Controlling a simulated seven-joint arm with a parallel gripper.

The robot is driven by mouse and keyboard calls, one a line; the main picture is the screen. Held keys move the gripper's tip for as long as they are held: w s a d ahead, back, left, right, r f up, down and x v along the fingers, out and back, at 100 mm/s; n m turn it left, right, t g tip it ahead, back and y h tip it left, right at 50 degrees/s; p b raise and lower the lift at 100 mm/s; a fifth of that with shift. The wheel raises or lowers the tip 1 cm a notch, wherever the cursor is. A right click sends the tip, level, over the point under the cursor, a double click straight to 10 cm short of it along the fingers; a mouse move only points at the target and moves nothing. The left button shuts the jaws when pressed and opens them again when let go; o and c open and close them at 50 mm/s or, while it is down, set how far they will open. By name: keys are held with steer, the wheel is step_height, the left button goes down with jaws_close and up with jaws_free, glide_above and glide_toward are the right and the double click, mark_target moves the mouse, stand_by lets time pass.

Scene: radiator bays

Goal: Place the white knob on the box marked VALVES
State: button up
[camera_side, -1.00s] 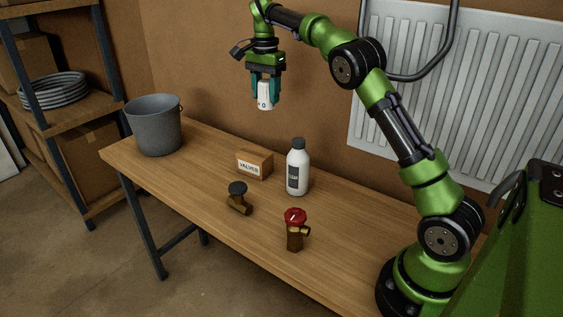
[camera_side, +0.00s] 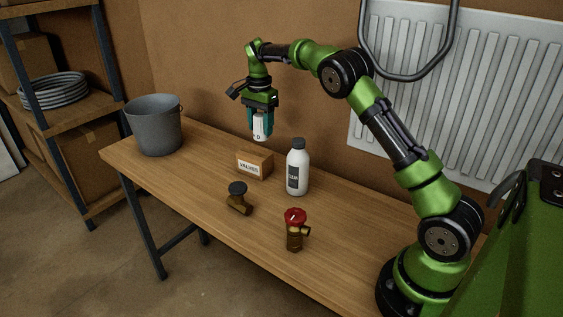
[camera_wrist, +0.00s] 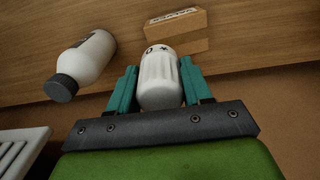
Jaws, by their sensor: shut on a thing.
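The white knob (camera_side: 261,127) is held between the teal fingers of my gripper (camera_side: 262,124), above the table. It also shows in the wrist view (camera_wrist: 159,80), upright between both fingers (camera_wrist: 158,88), with dark marks near its end. The box marked VALVES (camera_side: 254,165) is a small brown carton with a white label, standing on the table. My gripper is above the box with a gap between the knob and the box top. In the wrist view the box (camera_wrist: 178,32) lies just beyond the knob, which hides part of it.
A white bottle with a dark cap (camera_side: 297,170) stands close to the right of the box. A brass valve with a black cap (camera_side: 238,199) and one with a red handle (camera_side: 295,232) are nearer the front. A grey bucket (camera_side: 155,128) stands at the left end of the table (camera_side: 195,180).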

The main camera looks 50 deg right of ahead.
steer(key=shift+f, duration=3.05)
steer(key=shift+f, duration=0.1)
steer(key=o, duration=1.1)
steer(key=shift+f, duration=0.1)
